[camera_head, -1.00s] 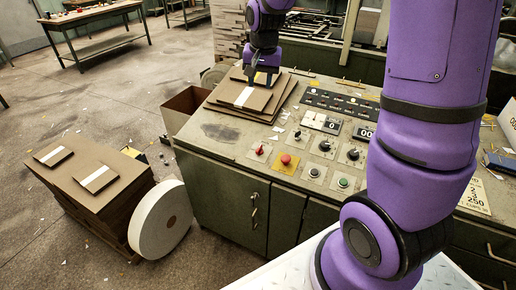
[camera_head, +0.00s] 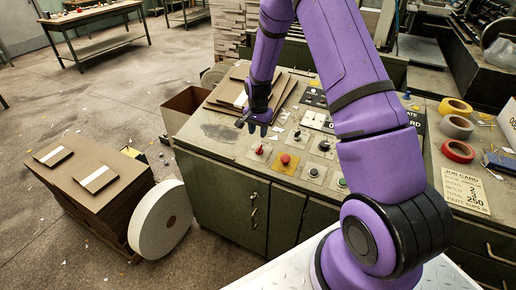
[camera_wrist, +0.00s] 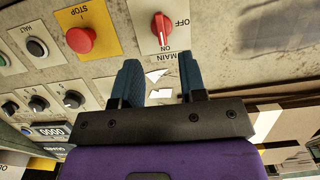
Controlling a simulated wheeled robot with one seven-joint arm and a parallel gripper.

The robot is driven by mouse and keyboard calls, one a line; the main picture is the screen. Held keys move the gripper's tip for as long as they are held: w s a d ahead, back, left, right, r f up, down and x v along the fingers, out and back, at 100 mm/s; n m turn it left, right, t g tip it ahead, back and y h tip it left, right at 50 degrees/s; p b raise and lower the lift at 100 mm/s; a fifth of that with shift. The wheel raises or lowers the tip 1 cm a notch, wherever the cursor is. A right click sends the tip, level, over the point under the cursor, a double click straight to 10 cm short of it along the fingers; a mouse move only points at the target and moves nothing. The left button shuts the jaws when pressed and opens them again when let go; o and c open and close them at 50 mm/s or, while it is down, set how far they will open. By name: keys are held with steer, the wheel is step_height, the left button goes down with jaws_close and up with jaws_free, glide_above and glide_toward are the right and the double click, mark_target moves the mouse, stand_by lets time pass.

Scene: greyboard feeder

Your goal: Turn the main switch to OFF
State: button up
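The main switch (camera_wrist: 162,28) is a red knob on a white plate, with OFF, ON and MAIN lettering that looks upside down in the wrist view. Its grip stands upright in that picture, with a white mark at the end towards ON. In the head view the main switch (camera_head: 260,149) is at the panel's front left. My gripper (camera_head: 257,128) is above the panel, just behind the switch. In the wrist view my gripper (camera_wrist: 159,62) is open and empty, its blue-green fingertips apart and short of the knob.
The red STOP button (camera_wrist: 80,39) on a yellow plate is close beside the switch. A cardboard stack (camera_head: 284,90) lies behind my gripper. Tape rolls (camera_head: 457,151) and a job card (camera_head: 465,189) lie to the right.

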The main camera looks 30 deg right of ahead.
mark_target(258, 149)
step_height(258, 149, down, 9)
steer(key=shift+r, duration=0.1)
stand_by(0.4)
jaws_close()
